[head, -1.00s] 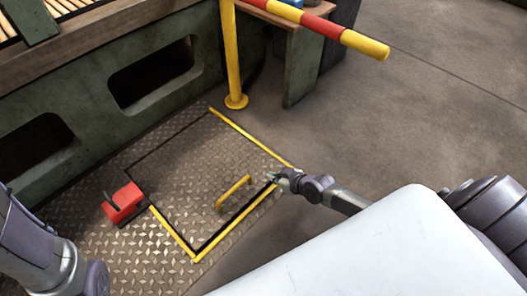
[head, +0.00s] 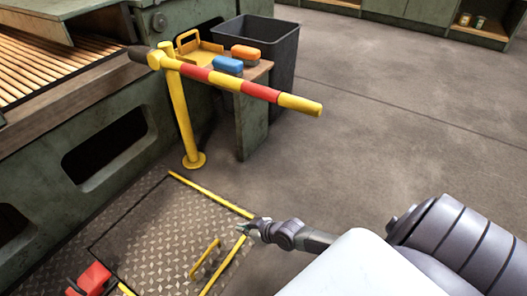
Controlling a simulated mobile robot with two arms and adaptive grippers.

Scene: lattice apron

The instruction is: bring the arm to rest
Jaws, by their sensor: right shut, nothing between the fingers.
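My right gripper (head: 250,229) shows in the head view at the lower middle, its arm reaching in from the lower right. It is shut and empty, over the right edge of the metal floor hatch (head: 165,235). The hatch lies flat in the floor, with yellow edge strips and a yellow handle (head: 205,258) to the left of and below the gripper. Whether the gripper touches the hatch edge is hard to tell. My left gripper is out of view.
A red and yellow barrier arm (head: 245,88) on a yellow post (head: 181,120) stands behind the hatch. A small bench with a blue block (head: 228,65) and an orange block (head: 245,52), and a dark bin (head: 285,50), are beyond. A red box (head: 91,279) is lower left. Floor at right is clear.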

